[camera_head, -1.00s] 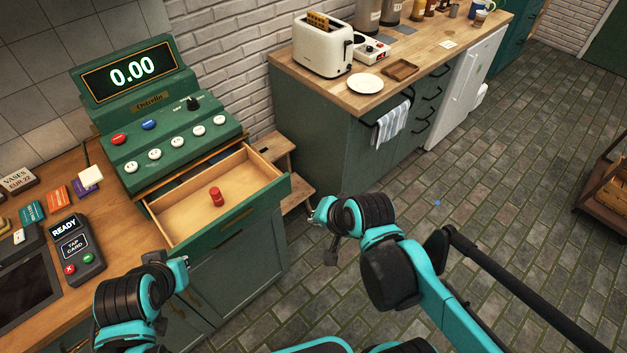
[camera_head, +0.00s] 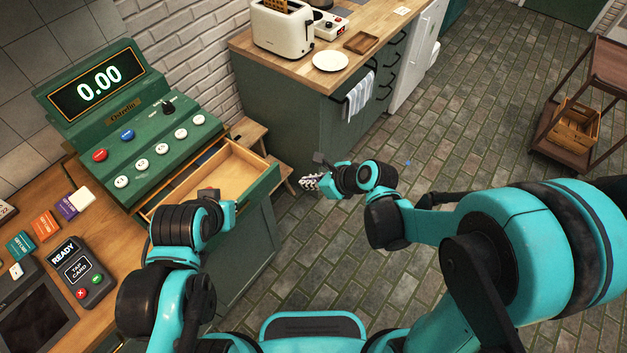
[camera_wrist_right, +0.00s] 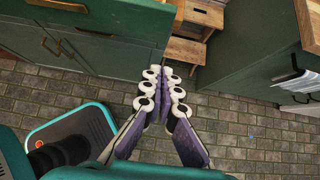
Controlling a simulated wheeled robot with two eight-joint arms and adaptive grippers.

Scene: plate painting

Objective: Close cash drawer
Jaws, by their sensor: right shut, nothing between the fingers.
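The cash drawer (camera_head: 237,172) stands open below the green cash register (camera_head: 155,135). Its pale wooden inside shows, and its green front faces the floor. My left gripper (camera_head: 210,194) is over the near left part of the drawer and hides some of it; its fingers are not clear. My right gripper (camera_head: 309,182) is to the right of the drawer front, apart from it, over the floor. In the right wrist view its fingers (camera_wrist_right: 163,85) are together and empty, beside the green cabinet front (camera_wrist_right: 110,55).
A wooden step stool (camera_head: 247,133) stands between the register counter and the green kitchen unit (camera_head: 300,110). A card terminal (camera_head: 80,270) lies on the counter at left. A brown cart (camera_head: 560,145) stands farther off.

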